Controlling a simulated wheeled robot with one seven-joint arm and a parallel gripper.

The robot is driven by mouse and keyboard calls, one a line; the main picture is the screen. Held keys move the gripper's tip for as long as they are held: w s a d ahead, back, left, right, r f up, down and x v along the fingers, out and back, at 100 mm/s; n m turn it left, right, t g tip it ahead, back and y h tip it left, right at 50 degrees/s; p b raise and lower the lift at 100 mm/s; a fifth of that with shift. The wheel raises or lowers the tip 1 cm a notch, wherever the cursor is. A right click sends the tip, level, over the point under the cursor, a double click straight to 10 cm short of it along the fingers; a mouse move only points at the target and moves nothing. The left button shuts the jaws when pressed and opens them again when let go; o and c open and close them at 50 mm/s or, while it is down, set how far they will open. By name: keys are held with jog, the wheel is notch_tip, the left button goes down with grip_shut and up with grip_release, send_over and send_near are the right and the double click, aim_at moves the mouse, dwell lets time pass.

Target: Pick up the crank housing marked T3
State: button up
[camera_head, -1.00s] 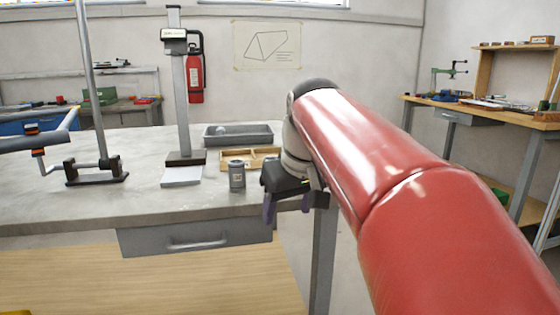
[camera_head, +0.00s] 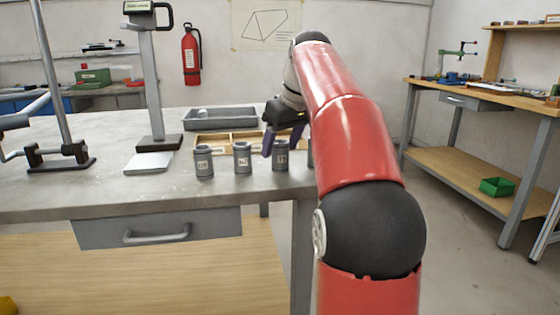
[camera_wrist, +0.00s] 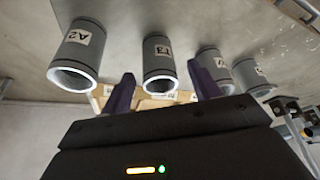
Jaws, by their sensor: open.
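The T3 crank housing (camera_head: 281,157) is a grey upright cylinder with a white label, third from the left in a row near the table's front edge. In the wrist view the T3 housing (camera_wrist: 157,60) appears upside down, label readable, seen between the two purple fingertips. My gripper (camera_head: 281,140) is open and empty, above and slightly behind the T3 housing in the head view. I cannot tell the exact gap between them. A housing marked A2 (camera_wrist: 80,50) stands beside it, mostly hidden by my arm in the head view.
Two similar housings (camera_head: 242,158) (camera_head: 204,161) stand left of T3, close together. A wooden divided tray (camera_head: 212,139) and a grey bin (camera_head: 220,119) lie behind.

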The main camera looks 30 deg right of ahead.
jog(key=x, duration=0.2)
jog(key=shift+w+f, duration=0.15)
jog(key=shift+f, duration=0.05)
jog(key=c, duration=1.1)
jog(key=shift+r, duration=0.15)
